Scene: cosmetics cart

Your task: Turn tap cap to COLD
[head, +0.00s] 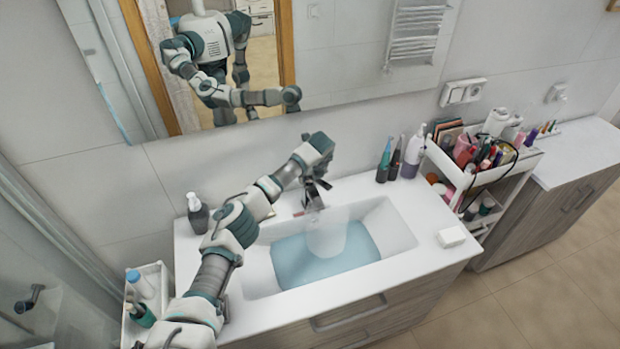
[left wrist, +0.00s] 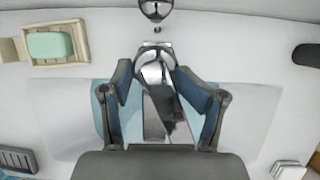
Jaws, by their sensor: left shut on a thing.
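The chrome tap (head: 313,198) stands at the back edge of the white sink (head: 400,225). My left gripper (head: 319,181) is over the top of the tap, with its arm coming in from the left. In the left wrist view, the two dark fingers of the gripper (left wrist: 154,75) are shut on the shiny tap cap (left wrist: 155,66), one on each side. A pale, see-through stream (head: 326,236) falls from the tap into bluish water (head: 300,262). No COLD mark can be made out. My right gripper is not directly in view.
A dark soap bottle (head: 197,212) stands left of the sink. Toothbrushes (head: 383,162) and a white-purple bottle (head: 412,155) stand at its back right. A white block (head: 451,237) lies on the right rim. A full cosmetics cart (head: 456,174) is farther right. A mirror is behind.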

